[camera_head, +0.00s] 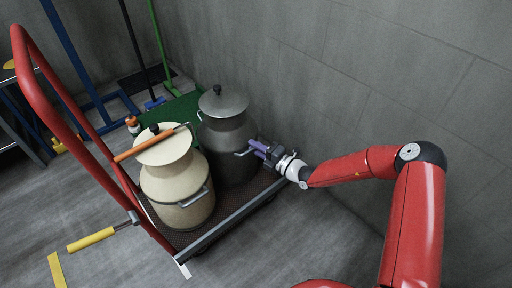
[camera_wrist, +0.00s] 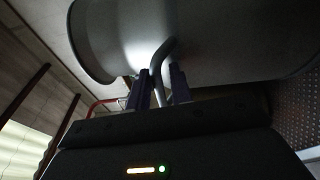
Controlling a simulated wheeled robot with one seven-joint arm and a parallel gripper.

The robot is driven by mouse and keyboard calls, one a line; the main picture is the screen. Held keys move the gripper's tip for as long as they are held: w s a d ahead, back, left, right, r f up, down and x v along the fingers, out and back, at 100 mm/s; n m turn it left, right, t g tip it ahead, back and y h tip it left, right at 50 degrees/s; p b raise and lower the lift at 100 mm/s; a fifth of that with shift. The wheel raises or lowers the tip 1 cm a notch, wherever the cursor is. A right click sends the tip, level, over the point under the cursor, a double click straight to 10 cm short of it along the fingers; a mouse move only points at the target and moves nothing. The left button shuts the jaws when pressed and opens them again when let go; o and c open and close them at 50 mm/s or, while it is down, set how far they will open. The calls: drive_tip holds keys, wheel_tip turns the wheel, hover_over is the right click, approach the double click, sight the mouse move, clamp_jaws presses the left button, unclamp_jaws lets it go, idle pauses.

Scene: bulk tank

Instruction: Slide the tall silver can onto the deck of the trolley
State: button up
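The tall silver can (camera_head: 226,130), dark grey with a domed lid and black knob, stands upright at the back right of the trolley. Its base appears to be over the brown textured deck (camera_head: 243,196); the far side of the base is hidden. My gripper (camera_head: 256,148) reaches it from the right, its purple fingers at the can's side handle. In the wrist view the fingers straddle the curved handle (camera_wrist: 158,68), with a small gap seeming to show beside it. The can's body (camera_wrist: 215,40) fills the top of that view.
A cream can (camera_head: 177,185) stands on the deck at front left, an orange-handled tool (camera_head: 150,143) across its lid. The trolley's red push handle (camera_head: 60,90) rises at the left. The grey wall (camera_head: 330,90) is close on the right.

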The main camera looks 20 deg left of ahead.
drive_tip(key=shift+o, duration=1.3)
drive_tip(key=shift+r, duration=0.1)
drive_tip(key=v, duration=0.7)
drive_tip(key=shift+d, duration=0.4)
drive_tip(key=shift+s, duration=0.1)
